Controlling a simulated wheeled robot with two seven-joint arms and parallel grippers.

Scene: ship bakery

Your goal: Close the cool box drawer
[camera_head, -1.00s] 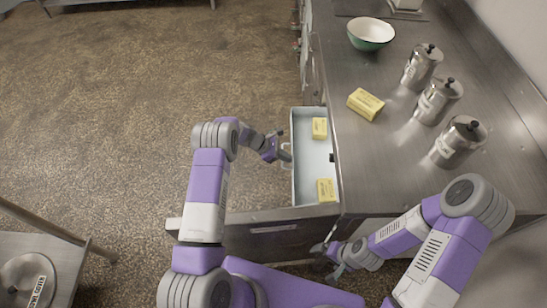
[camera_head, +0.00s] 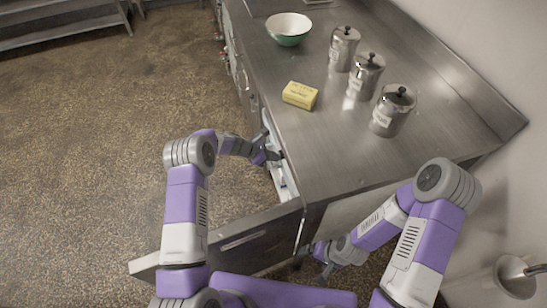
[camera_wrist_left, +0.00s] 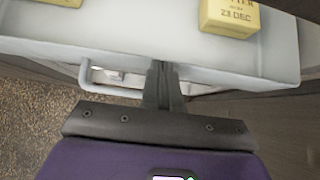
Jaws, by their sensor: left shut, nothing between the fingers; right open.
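The white cool box drawer (camera_head: 285,182) shows as a narrow strip beside the counter edge, with most of it hidden under the worktop. In the left wrist view its pale front (camera_wrist_left: 120,47) fills the upper part, with a bar handle (camera_wrist_left: 86,76) below the rim. Two yellow butter blocks lie inside, one at the right (camera_wrist_left: 230,18) and one cut off at the upper left (camera_wrist_left: 60,2). My left gripper (camera_head: 274,156) is shut and empty, its fingers (camera_wrist_left: 162,82) at the drawer front by the handle. My right gripper (camera_head: 324,262) is open, low near the cabinet corner.
An open dark door panel (camera_head: 240,241) juts out left from the cabinet, in front of me. On the steel counter (camera_head: 330,150) stand a butter block (camera_head: 300,95), a green-white bowl (camera_head: 288,30) and three metal canisters (camera_head: 366,76). The floor at left is clear.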

